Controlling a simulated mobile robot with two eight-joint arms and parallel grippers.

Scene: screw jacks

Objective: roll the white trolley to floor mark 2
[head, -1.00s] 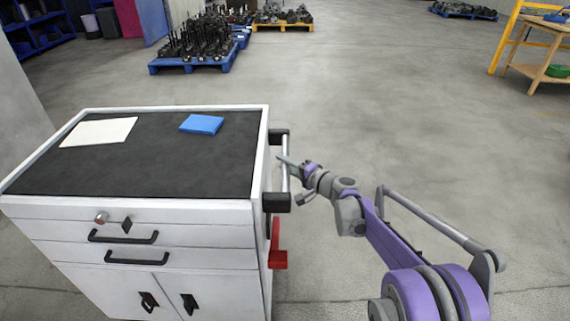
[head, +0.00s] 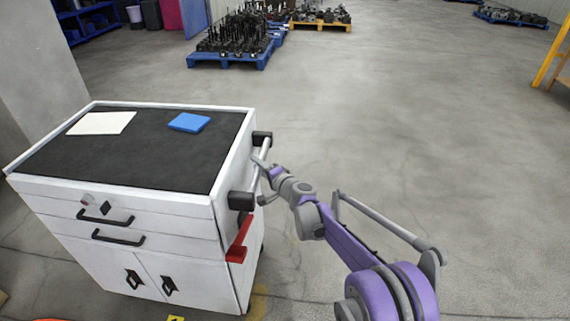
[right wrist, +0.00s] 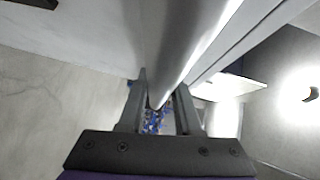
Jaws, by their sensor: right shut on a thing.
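The white trolley (head: 190,230) stands upright on the floor at the left of the head view, with a black top, drawers and two doors. Its side handle bar (head: 251,179) runs between two black brackets. My right gripper (head: 262,163) is shut on this bar. In the right wrist view its fingers (right wrist: 160,95) sit around the shiny bar (right wrist: 190,40). A small yellow tag (head: 175,318) and a worn yellow patch (head: 258,298) show on the floor by the trolley's base; no number is readable. My left gripper is not in view.
A white sheet (head: 102,123) and a blue block (head: 189,122) lie on the trolley. A red pedal-like part (head: 239,243) juts from its side. A grey pillar (head: 45,60) stands close behind left. Loaded blue pallets (head: 230,60) stand farther back. The middle and right floor is clear.

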